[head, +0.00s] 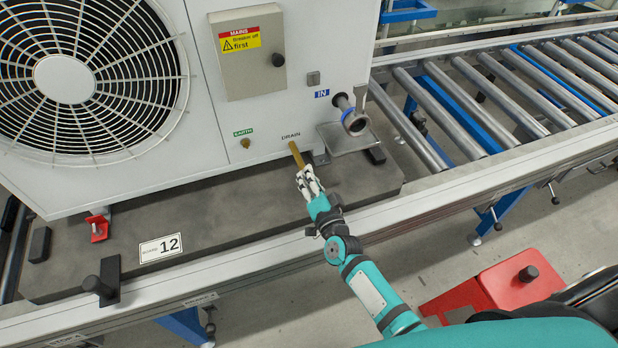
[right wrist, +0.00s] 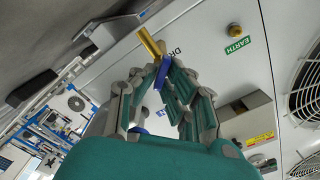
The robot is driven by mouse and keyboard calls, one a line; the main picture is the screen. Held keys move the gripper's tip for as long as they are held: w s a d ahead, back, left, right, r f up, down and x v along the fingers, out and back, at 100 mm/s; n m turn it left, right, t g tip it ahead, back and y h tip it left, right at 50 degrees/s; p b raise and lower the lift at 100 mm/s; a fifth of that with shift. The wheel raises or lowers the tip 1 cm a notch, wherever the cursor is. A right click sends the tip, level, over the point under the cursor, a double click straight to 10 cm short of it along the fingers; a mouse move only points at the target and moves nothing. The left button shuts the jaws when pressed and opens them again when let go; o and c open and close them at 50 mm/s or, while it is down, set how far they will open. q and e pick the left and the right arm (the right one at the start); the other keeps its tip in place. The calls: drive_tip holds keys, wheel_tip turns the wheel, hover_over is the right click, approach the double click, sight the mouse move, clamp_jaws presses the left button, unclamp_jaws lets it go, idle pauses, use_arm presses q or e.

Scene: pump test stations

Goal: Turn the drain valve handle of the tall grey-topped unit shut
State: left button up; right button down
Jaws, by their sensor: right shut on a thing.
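The unit is a pale cabinet (head: 205,165) with a large fan grille; its top is out of view. Below its DRAIN label, a yellow-brass drain valve piece (head: 296,154) points down towards my right gripper (head: 308,182). In the right wrist view the yellow piece (right wrist: 150,42) lies just beyond the fingertips of the right gripper (right wrist: 166,68). A narrow blue piece, seemingly the drain valve handle (right wrist: 160,74), sits between those fingertips. The right gripper is shut on it. The fingers hide part of the valve. My left gripper is not in view.
The unit stands on a dark board (head: 225,222) marked 12. Right of the drain are an inlet pipe (head: 354,122) with a blue collar and a small grey tray (head: 345,138). A brass earth stud (head: 245,143) is to the left. A roller conveyor (head: 480,95) runs right.

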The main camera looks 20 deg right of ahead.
drive_tip(key=m+b, duration=0.1)
drive_tip(key=m, duration=0.2)
drive_tip(key=shift+f+m, duration=0.15)
drive_tip(key=shift+m, duration=0.25)
drive_tip(key=shift+m+b, duration=0.5)
drive_tip(key=shift+m, duration=1.5)
drive_tip(key=c, duration=1.4)
unclamp_jaws()
drive_tip(key=shift+d, duration=0.1)
drive_tip(key=shift+c, duration=0.2)
drive_tip(key=shift+s, duration=0.15)
drive_tip(key=s, duration=1.1)
drive_tip(key=shift+s+d, duration=0.2)
drive_tip(key=shift+s, duration=0.2)
